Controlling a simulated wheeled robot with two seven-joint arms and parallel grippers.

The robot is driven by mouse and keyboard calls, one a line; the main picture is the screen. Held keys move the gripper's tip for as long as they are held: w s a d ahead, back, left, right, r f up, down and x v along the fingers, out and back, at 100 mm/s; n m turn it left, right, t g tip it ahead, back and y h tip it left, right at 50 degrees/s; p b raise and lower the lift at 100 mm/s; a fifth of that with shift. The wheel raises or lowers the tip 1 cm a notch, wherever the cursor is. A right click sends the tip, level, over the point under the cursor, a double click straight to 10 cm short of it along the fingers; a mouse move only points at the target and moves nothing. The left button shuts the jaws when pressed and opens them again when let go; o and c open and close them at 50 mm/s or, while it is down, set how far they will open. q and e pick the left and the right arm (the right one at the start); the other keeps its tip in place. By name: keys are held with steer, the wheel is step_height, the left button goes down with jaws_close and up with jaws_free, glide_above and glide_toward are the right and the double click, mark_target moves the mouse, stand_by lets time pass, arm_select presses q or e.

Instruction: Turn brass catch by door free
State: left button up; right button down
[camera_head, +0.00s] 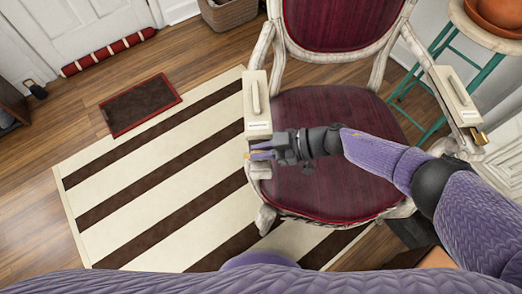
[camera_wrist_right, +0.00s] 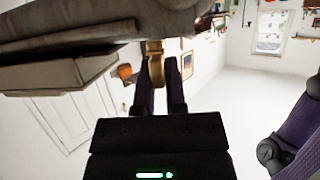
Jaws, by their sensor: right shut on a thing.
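A cream box (camera_head: 258,103) with a raised handle lies on the chair's left armrest, on the door side. A brass catch (camera_head: 247,155) shows as a small bit at the box's front end. My right gripper (camera_head: 259,153) reaches across the seat to that end, its fingers pointing left. In the right wrist view, the gripper (camera_wrist_right: 161,66) is shut on the brass catch (camera_wrist_right: 155,50), which hangs under the pale body above. The fingers hide part of the catch. My left gripper is not in view.
A second cream box (camera_head: 455,95) with a brass catch (camera_head: 479,136) lies on the right armrest. The red chair seat (camera_head: 330,180) lies beneath my right arm. A doormat (camera_head: 140,104), striped rug (camera_head: 105,235) and white door (camera_head: 75,30) are to the left. A teal-legged stool (camera_head: 470,60) stands right.

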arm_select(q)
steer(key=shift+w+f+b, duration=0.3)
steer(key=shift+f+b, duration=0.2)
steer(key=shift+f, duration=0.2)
arm_select(e)
steer(key=shift+f+n+g, duration=0.1)
steer(key=shift+n+g, duration=0.5)
steer(key=shift+g, duration=0.1)
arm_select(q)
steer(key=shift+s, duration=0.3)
arm_select(e)
steer(key=c, duration=0.7)
jaws_free()
arm_select(q)
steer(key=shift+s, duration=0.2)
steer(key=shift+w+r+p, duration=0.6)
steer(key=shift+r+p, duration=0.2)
steer(key=shift+p, duration=0.05)
arm_select(e)
steer(key=v, duration=1)
steer(key=shift+w+a, duration=0.1)
